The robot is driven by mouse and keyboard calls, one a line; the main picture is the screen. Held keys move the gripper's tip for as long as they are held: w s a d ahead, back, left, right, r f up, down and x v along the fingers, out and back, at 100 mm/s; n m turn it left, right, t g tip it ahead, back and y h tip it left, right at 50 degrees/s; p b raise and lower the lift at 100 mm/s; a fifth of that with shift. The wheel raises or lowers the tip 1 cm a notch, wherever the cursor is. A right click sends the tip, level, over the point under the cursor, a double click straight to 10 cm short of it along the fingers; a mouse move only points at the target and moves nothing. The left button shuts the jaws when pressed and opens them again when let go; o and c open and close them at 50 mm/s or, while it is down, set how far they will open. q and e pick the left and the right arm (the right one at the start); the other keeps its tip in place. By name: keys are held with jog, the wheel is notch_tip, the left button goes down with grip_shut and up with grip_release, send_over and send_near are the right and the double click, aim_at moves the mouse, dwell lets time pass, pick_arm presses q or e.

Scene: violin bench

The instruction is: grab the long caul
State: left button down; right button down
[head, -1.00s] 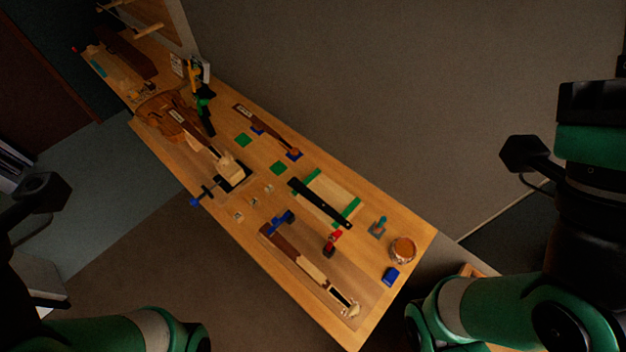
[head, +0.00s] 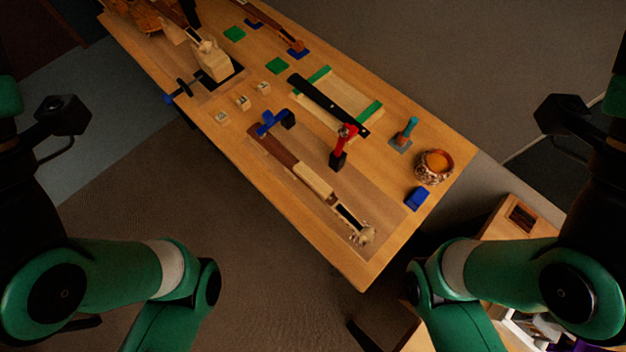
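A long black bar (head: 328,104) with small holes near its end lies diagonally on the wooden bench. It rests along the left side of a pale wooden board (head: 340,98) with green strips at its ends. I cannot tell for sure whether the bar or the board is the long caul. Neither of my grippers shows in the head view; only green and black links of my arms come in at the left and right, clear of the bench top.
The bench (head: 400,220) also holds a violin neck (head: 310,180), a red-topped clamp (head: 343,145), a blue clamp (head: 272,121), a teal-handled tool (head: 405,134), a patterned bowl (head: 434,167) and a blue block (head: 418,199). Its front right corner is mostly bare.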

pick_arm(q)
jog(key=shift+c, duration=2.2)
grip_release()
